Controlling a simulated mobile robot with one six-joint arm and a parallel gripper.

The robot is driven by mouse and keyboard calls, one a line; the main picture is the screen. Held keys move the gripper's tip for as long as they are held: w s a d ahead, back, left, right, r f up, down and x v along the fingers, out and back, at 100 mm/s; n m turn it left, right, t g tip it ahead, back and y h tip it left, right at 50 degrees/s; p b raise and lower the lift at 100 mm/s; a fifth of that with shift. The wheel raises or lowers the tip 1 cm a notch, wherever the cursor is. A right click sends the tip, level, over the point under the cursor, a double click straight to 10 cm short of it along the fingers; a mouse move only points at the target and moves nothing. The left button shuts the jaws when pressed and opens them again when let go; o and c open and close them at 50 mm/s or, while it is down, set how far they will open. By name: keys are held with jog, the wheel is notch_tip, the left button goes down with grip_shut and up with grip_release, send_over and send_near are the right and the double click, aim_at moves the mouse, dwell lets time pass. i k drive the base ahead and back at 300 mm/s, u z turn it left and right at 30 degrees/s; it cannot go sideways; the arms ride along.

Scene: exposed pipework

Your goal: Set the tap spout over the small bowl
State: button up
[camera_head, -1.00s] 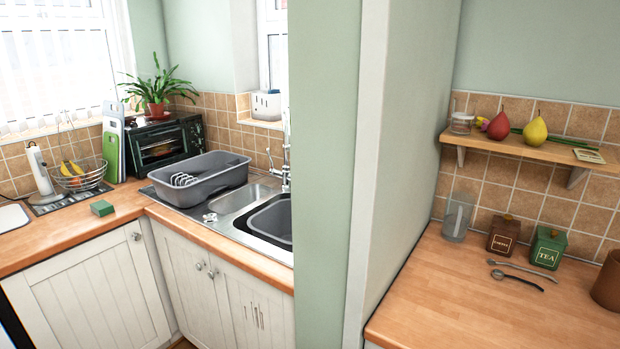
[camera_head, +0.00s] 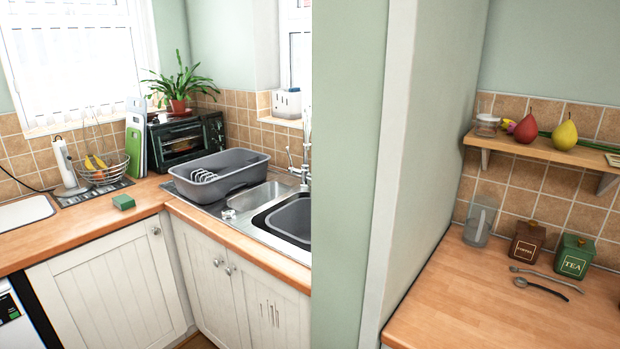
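The tap (camera_head: 304,150) stands at the back right of the sink, partly cut off by the green wall edge. Its spout direction cannot be made out. The sink has a small bowl (camera_head: 262,194) in the middle and a larger bowl (camera_head: 291,216) at the right with a dark grey basin in it, cut off by the wall. A grey dish tub (camera_head: 214,178) sits on the left part of the sink top. My gripper is not in view.
A green wall end (camera_head: 350,180) stands between the sink and the right-hand worktop (camera_head: 480,310), which holds canisters (camera_head: 573,257) and spoons. White cupboards (camera_head: 240,280) front the sink.

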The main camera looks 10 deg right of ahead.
aim_at(306, 145)
jog(key=u, duration=4.65)
jog(key=i, duration=0.1)
jog(key=z, duration=3.15)
jog(key=i, duration=1.9)
jog(key=u, duration=0.05)
